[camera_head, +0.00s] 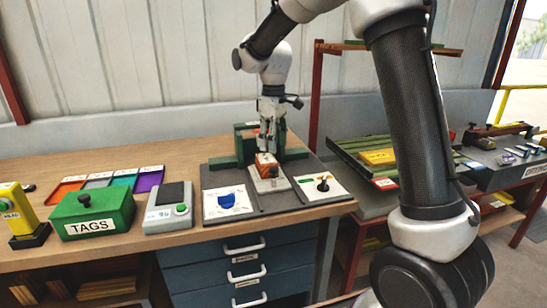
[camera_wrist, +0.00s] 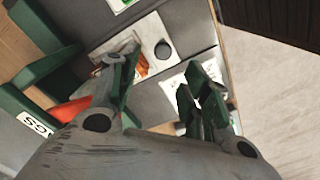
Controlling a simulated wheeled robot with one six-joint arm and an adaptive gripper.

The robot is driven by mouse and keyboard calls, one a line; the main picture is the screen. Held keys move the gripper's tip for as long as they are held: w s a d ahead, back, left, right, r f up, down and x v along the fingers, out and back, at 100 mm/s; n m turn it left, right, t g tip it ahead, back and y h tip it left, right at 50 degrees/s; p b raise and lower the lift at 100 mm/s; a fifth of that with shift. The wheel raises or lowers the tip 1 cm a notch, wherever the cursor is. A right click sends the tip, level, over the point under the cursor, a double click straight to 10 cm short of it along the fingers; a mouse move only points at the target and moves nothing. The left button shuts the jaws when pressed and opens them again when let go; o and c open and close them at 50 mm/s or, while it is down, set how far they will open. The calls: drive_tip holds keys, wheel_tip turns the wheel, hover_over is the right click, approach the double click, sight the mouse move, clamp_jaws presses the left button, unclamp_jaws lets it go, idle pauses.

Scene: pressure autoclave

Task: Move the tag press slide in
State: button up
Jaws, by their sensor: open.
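The tag press is a green frame (camera_head: 226,160) standing at the back of a grey mat on the bench. In front of it lies a pale plate (camera_head: 270,184) with an orange-brown block on it (camera_head: 267,167), seemingly the slide. The wrist view shows the pale plate (camera_wrist: 152,28) with a dark round knob (camera_wrist: 163,50) and part of the orange block behind a finger. My gripper (camera_head: 267,140) points down just above the block, in front of the green frame. Its fingers (camera_wrist: 163,75) are apart with nothing visibly held; contact with the block cannot be told.
Left of the plate is a white panel with a blue knob (camera_head: 227,201); right is a panel with a black knob (camera_head: 323,185). A grey device with a green button (camera_head: 168,210), a green TAGS box (camera_head: 92,214) and coloured trays (camera_head: 149,180) stand further left.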

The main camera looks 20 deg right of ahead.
wheel_tip(320, 180, up, 4)
idle(0.5)
drive_tip(key=s+d+r+m+t, duration=0.1)
drive_tip(key=s+d+m, duration=0.2)
drive_tip(key=s, duration=0.7)
drive_tip(key=s+d+r+m+t, duration=0.1)
drive_tip(key=s+d+m+t, duration=0.1)
drive_tip(key=s+d, duration=0.5)
drive_tip(key=s+d+r+m+t, duration=0.1)
drive_tip(key=s+d+m, duration=0.3)
drive_tip(key=s, duration=1)
drive_tip(key=shift+s+d+r, duration=0.15)
drive_tip(key=shift+s+d, duration=0.2)
drive_tip(key=shift+d, duration=0.05)
